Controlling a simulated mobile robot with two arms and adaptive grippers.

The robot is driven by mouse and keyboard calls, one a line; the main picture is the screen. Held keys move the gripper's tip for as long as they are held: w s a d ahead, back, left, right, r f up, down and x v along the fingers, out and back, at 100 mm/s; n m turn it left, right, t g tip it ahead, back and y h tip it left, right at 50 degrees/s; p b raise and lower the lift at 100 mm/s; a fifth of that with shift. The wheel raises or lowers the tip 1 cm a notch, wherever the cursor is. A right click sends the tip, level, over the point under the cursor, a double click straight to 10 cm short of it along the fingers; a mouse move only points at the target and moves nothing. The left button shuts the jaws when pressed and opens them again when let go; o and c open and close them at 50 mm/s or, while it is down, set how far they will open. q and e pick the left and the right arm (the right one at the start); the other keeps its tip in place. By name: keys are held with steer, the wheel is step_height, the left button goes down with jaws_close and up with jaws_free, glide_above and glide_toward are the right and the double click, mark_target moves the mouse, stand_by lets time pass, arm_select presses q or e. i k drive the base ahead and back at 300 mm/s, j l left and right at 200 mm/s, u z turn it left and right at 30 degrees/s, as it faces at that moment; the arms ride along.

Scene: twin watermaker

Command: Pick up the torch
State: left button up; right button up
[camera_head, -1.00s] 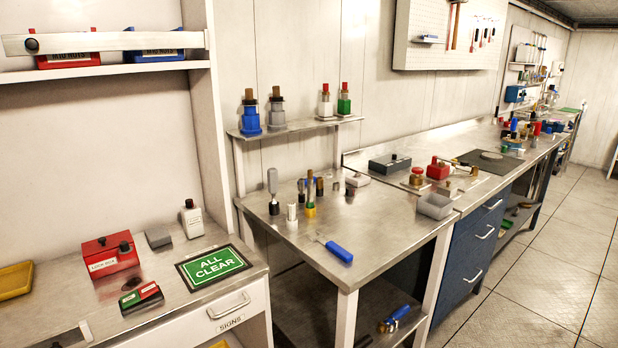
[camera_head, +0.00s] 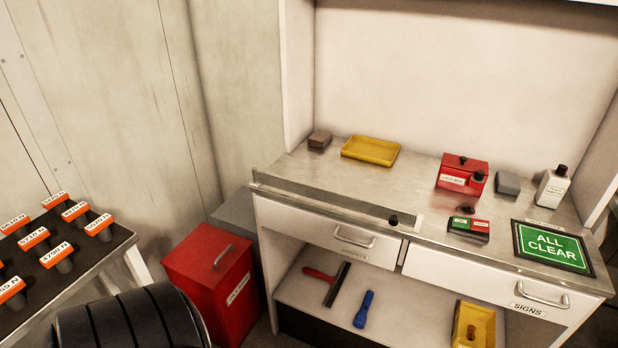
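A blue object shaped like a torch (camera_head: 363,309) lies on the open lower shelf (camera_head: 400,325) of the white workbench, under the drawers. Its wider end points away from me. It lies to the right of a scraper-like tool with a red handle (camera_head: 320,275) and apart from it. Neither of my grippers shows in the head view.
The bench top (camera_head: 410,208) above overhangs the shelf; it holds a yellow tray (camera_head: 370,150), a red box (camera_head: 462,172) and a green ALL CLEAR sign (camera_head: 553,246). A yellow holder (camera_head: 473,327) lies right on the shelf. A red bin (camera_head: 210,275) stands left. A black ribbed shape (camera_head: 130,322) fills the lower left.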

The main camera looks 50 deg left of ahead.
mark_target(360, 319)
steer(key=u, duration=1.05)
